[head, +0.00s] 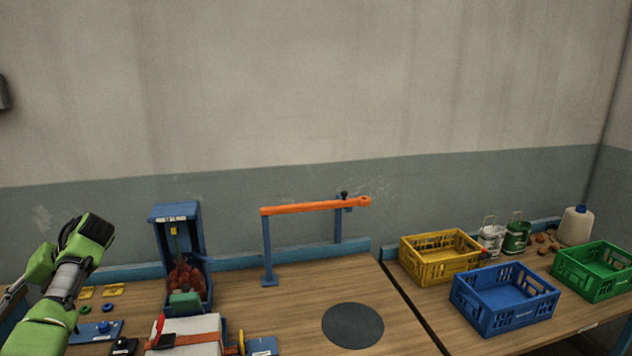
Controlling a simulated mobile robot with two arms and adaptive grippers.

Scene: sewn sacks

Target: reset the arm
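My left arm (66,282), green and grey with a black joint, rises at the left edge. No gripper fingers show on it, and my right arm and gripper are out of view. An orange bar (315,207) lies level across two blue posts at the back of the wooden table. Its left end is on the front post (267,250). Its right end reaches past the rear post (338,224), where a small black knob shows.
A blue stand (172,215) holds a dark red sack (187,280). A white block with an orange band (190,335) sits in front. A dark round mat (352,326) is bare. Yellow (441,270), blue (503,312) and green (592,283) crates stand on the right table.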

